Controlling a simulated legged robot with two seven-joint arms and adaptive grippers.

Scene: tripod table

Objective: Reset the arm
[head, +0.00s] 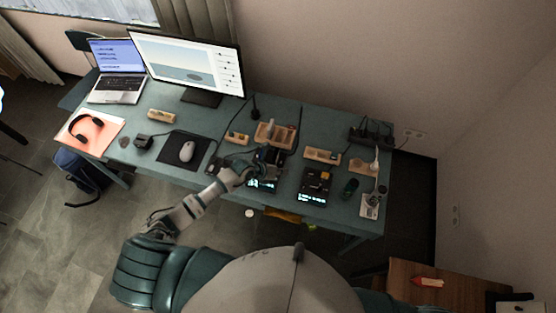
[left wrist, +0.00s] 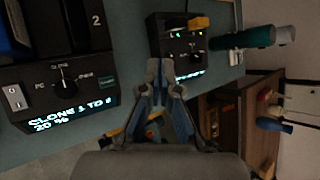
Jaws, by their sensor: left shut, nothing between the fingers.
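My left arm reaches in over the front edge of the desk in the head view. Its gripper (head: 258,168) is over a dark device with a lit display near the desk's front middle. In the left wrist view the gripper (left wrist: 164,95) has its fingers close together, with nothing between them. A black device (left wrist: 60,75) with a knob and a screen reading "CLONE 1 TO 2, 20 %" is at the left of that view. My right gripper is not in view.
The second dark device (head: 314,187) stands to the right; it also shows in the wrist view (left wrist: 186,48). A monitor (head: 187,60), laptop (head: 117,71), mouse (head: 187,151), headphones (head: 86,129) and power strip (head: 371,135) occupy the desk. A wooden side table (head: 440,285) stands lower right.

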